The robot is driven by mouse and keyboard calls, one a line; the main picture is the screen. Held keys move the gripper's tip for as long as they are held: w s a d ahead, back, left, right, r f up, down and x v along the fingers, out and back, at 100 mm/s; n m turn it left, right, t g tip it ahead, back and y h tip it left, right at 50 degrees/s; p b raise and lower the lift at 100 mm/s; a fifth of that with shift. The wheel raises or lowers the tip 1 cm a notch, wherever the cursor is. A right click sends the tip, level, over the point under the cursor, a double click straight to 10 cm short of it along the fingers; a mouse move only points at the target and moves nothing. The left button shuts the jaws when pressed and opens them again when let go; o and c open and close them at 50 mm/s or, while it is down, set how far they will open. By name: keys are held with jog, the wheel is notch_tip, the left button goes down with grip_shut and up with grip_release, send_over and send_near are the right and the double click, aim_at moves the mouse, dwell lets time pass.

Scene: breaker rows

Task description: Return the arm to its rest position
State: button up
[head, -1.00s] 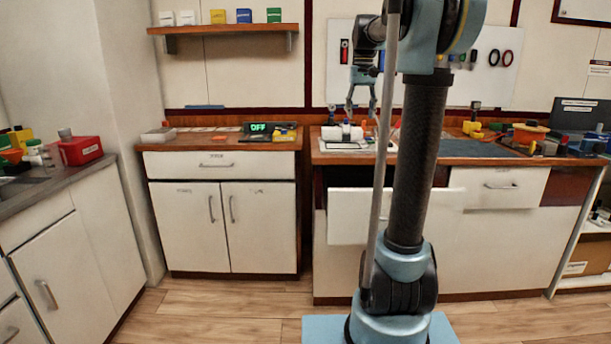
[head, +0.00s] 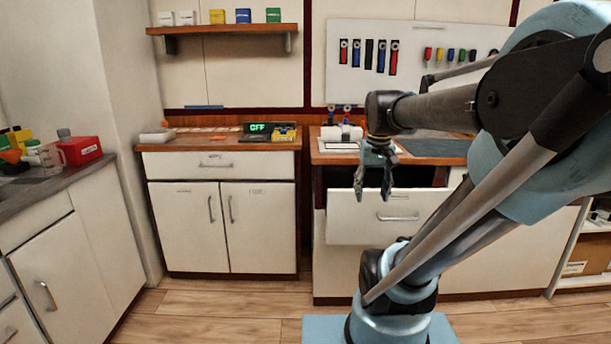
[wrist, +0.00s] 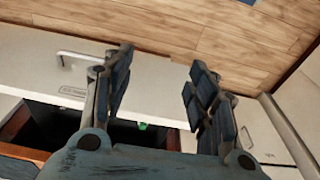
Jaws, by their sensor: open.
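My gripper (head: 373,194) hangs pointing down in front of the right-hand bench in the head view. Its fingers are apart with nothing between them. It is just over the front of the pulled-out drawer (head: 350,216), and I cannot tell the exact gap. In the wrist view the two fingers of my gripper (wrist: 158,92) are spread wide, with the white drawer front (wrist: 155,78) and the floor beyond them. My arm reaches across the right side of the head view and hides part of the bench.
The drawer is open, its dark inside (wrist: 60,122) showing with a small green thing (wrist: 142,126). A white device (head: 342,132) stands on the right bench (head: 330,158). The left cabinet (head: 220,160) carries a green-lit display (head: 257,127). Wooden floor (head: 225,300) is clear in front.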

jog(key=s+f, duration=1)
jog(key=f, duration=0.3)
jog(key=shift+f+t, duration=0.3)
jog(key=shift+f, duration=0.1)
jog(key=shift+a, duration=0.1)
jog(key=shift+w+f, duration=0.2)
jog(key=shift+w, duration=0.25)
jog(key=shift+c, duration=0.3)
